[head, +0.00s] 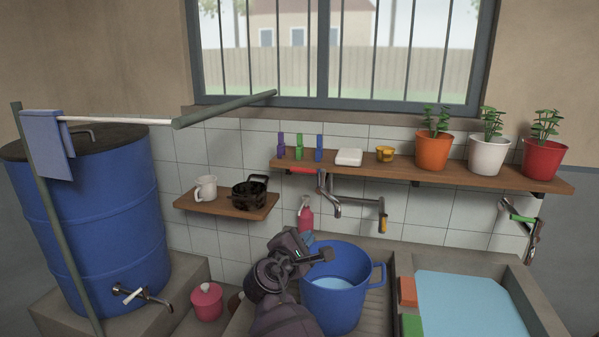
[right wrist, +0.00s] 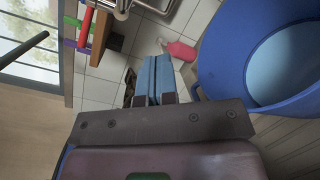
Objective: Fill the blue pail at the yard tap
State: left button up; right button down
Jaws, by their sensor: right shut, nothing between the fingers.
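The blue pail (head: 340,311) stands upright on the ribbed counter, with light-blue water (head: 342,286) inside. Its rim also shows in the right wrist view (right wrist: 215,75). A wall tap (head: 352,200) with a red handle (head: 304,170) is behind and above the pail; its yellow-tipped spout (head: 383,222) hangs near the pail's right side. I see no stream from it. My right gripper (head: 324,256) is shut and empty at the pail's rear left rim; contact cannot be told. Its blue fingertips (right wrist: 158,68) are together in the wrist view. My left gripper is not in view.
A blue barrel (head: 98,215) with its own tap (head: 140,295) stands left. A green-handled tap (head: 523,218) is right, over a water basin (head: 465,305). A pink bottle (head: 305,216) is behind the pail. Shelves (head: 460,174) hold pots and cups. A pole (head: 225,110) crosses upper left.

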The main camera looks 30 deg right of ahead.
notch_tip(320, 180, up, 7)
jog(key=w+a+n+t+y, duration=0.2)
jog(key=n+t, duration=0.3)
jog(key=n, duration=0.5)
jog(key=n+t, duration=0.1)
jog(key=n, duration=0.4)
send_near(299, 171)
jog(key=x, duration=0.7)
jog(key=shift+w+d+b, duration=0.15)
jog(key=shift+w+b, duration=0.05)
jog(key=shift+b, duration=0.1)
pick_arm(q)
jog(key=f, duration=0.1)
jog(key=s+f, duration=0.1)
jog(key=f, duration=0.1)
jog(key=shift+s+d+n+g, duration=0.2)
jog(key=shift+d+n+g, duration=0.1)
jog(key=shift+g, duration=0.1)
